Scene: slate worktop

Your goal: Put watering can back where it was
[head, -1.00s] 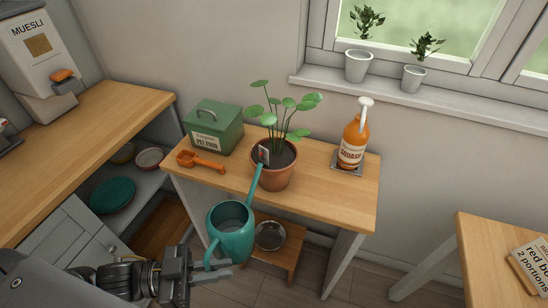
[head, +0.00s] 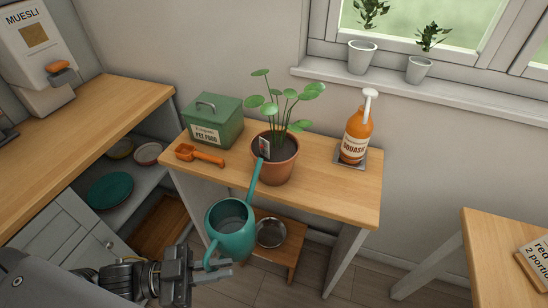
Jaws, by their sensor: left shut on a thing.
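The teal watering can (head: 231,236) hangs in the air in front of the small wooden table. Its long spout points up toward the potted plant (head: 275,160), and the spout's tip overlaps the terracotta pot in the picture; I cannot tell whether they touch. My left gripper (head: 208,271) comes in from the lower left and is shut on the can's handle, holding the can roughly upright. My right gripper is not in view.
On the small table (head: 325,191) are a green pet food box (head: 213,124), an orange scoop (head: 200,155) and an orange squash bottle (head: 357,135) on a small mat. A low wooden stool (head: 293,245) with a metal bowl (head: 270,233) stands below. Another table (head: 490,250) is at right.

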